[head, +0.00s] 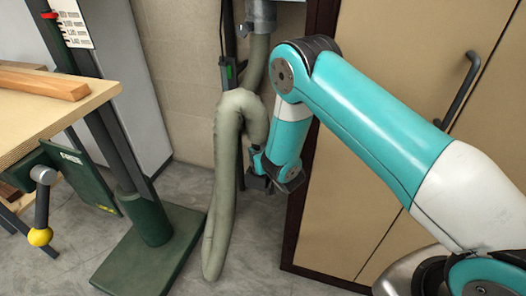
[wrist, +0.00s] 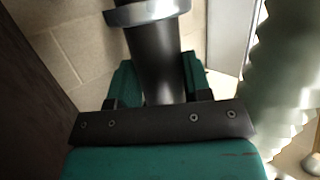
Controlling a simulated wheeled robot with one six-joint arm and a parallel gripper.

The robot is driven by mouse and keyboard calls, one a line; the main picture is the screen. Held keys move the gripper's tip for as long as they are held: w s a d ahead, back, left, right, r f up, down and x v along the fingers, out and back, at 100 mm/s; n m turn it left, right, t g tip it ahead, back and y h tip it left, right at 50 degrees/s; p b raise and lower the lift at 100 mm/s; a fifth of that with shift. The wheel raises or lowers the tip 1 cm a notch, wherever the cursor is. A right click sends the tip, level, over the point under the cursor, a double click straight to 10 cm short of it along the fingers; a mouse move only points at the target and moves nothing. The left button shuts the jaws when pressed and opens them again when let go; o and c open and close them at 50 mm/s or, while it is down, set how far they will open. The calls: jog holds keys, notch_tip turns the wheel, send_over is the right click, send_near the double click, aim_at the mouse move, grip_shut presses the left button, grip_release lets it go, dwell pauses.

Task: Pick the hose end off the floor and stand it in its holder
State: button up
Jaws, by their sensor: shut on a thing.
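The grey-green hose (head: 222,190) comes down from a grey metal fitting (head: 262,16) at the top of the head view. It bends over and hangs in a long loop close to the floor. Its ribbed side shows at the right of the wrist view (wrist: 278,75). My gripper (head: 262,180) is beside the hose, in front of the wall. In the wrist view its green jaws are shut on the hose end, a smooth black tube (wrist: 157,70) with a grey collar (wrist: 148,12). The hose end is mostly hidden in the head view. I cannot identify the holder.
A tan cabinet (head: 400,75) stands right, close to my arm. A workbench (head: 50,115) with a wooden strip and a green post on a base plate (head: 150,255) stands left. A dark upright with a green-marked device (head: 230,72) is on the wall behind the hose.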

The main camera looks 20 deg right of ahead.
jog(key=shift+f+b, duration=0.7)
jog(key=shift+b, duration=0.1)
jog(key=shift+f+b, duration=0.9)
jog(key=shift+f, duration=0.05)
jog(key=o, duration=0.9)
notch_tip(320, 180, up, 20)
jog(key=p, duration=0.2)
jog(key=shift+p, duration=0.4)
